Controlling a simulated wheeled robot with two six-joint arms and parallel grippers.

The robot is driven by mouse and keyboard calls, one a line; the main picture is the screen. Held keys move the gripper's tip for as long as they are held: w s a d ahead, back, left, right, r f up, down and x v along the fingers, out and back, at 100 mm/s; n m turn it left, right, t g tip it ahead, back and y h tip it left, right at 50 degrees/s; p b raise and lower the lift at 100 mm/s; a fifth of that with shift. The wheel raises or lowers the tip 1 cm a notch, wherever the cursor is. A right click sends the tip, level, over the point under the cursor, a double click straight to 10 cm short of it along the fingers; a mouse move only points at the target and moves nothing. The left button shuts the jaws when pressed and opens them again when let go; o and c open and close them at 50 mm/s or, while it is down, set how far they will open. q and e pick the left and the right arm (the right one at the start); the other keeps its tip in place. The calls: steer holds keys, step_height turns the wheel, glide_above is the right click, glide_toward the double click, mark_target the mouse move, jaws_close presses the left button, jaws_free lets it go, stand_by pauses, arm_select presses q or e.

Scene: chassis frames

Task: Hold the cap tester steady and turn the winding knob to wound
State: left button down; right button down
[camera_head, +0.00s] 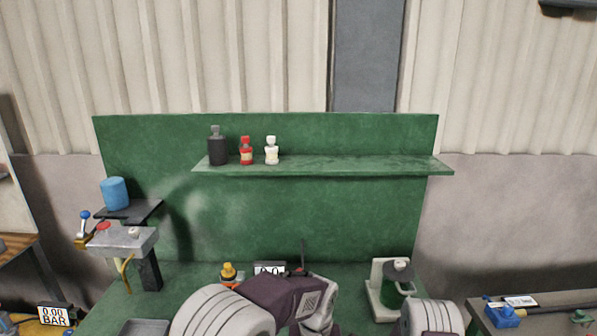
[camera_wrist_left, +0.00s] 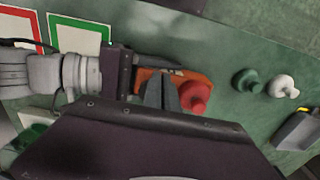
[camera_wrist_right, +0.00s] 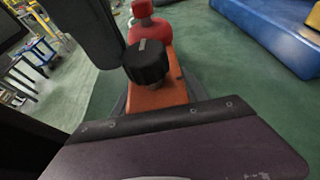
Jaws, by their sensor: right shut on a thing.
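The cap tester has an orange body (camera_wrist_right: 158,97) with a black winding knob (camera_wrist_right: 147,60) on top and a red bottle-shaped part (camera_wrist_right: 150,30) at its far end. The knob carries a pale mark. My right gripper is shut on the near end of the orange body, as seen from the side in the left wrist view (camera_wrist_left: 122,72). My left gripper (camera_wrist_left: 163,93) has its dark fingers together over the middle of the body, beside the red part (camera_wrist_left: 195,97). The knob is not visible in that view. In the head view, my left gripper (camera_head: 295,298) hides the tester.
A green and a white part (camera_wrist_left: 283,86) stand beyond the tester. A blue tray (camera_wrist_right: 275,35) lies to the right in the right wrist view. Several bottles stand on the green shelf (camera_head: 350,166). A white-framed device (camera_head: 383,290) stands at the bench's right.

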arm_select(q)
steer(key=shift+d+r, duration=1.3)
steer(key=shift+r, duration=2.25)
step_height(320, 180, down, 7)
steer(key=shift+a, duration=0.1)
